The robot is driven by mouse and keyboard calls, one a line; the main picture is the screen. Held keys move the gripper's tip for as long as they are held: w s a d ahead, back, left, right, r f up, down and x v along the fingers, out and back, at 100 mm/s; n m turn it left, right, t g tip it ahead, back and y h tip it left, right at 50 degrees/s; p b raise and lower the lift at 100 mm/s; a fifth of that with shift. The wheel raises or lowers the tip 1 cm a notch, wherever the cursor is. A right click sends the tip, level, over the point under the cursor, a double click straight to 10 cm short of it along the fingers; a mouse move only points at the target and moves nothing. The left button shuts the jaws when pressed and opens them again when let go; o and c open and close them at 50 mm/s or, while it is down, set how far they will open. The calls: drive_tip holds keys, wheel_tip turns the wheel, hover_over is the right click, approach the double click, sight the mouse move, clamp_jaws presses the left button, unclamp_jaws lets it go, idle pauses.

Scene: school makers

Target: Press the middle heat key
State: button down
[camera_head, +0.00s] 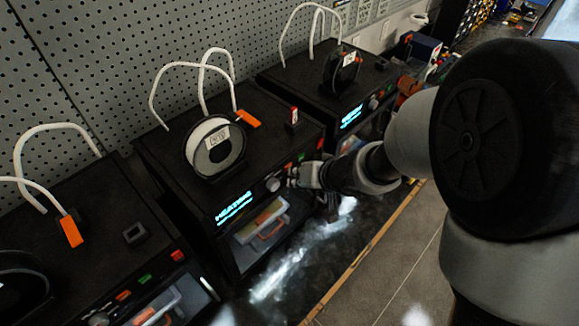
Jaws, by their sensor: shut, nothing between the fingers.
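The middle 3D printer (165,150) is a black box with a lit front display (234,208) that appears to read "HEATING". To the right of the display are a pale round knob (273,184) and small coloured keys, including an orange one (289,168) and a green one (301,157). I cannot read any key labels. My gripper (296,176) is shut and empty, with its tip at the front panel just right of the knob, close by the orange key. I cannot tell whether it touches the key.
Similar printers stand at left (85,235) and at right (300,75). A filament spool (214,147) and white tubes are on the middle printer's top. A pegboard wall (110,50) rises behind. Open floor (395,255) lies beyond the bench's wooden edge (350,270).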

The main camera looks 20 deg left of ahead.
drive_tip(key=shift+s+d, duration=0.2)
drive_tip(key=shift+d, duration=0.25)
drive_tip(key=s+d+p, duration=0.2)
drive_tip(key=d, duration=0.3)
drive_tip(key=shift+s+d, duration=0.15)
drive_tip(key=shift+d, duration=0.15)
idle(0.8)
drive_tip(key=w+d+r+m+t+h+b, duration=0.1)
drive_tip(key=d+r+m+t+h+b, duration=0.2)
drive_tip(key=d, duration=0.7)
drive_tip(key=w+d+r+t+h+b, duration=0.1)
drive_tip(key=d+r+h+b, duration=0.2)
drive_tip(key=d+h+b, duration=0.5)
drive_tip(key=s+d+f+m+g+y+b, duration=0.1)
drive_tip(key=s+d+b, duration=0.1)
drive_tip(key=s, duration=0.8)
drive_tip(key=s+d+f+m+g+y+b, duration=0.1)
drive_tip(key=s+d, duration=0.3)
drive_tip(key=s, duration=0.6)
drive_tip(key=shift+d+f+g+y+b, duration=0.2)
drive_tip(key=shift+f+g+y+b, duration=0.4)
drive_tip(key=shift+f+g+b, duration=0.2)
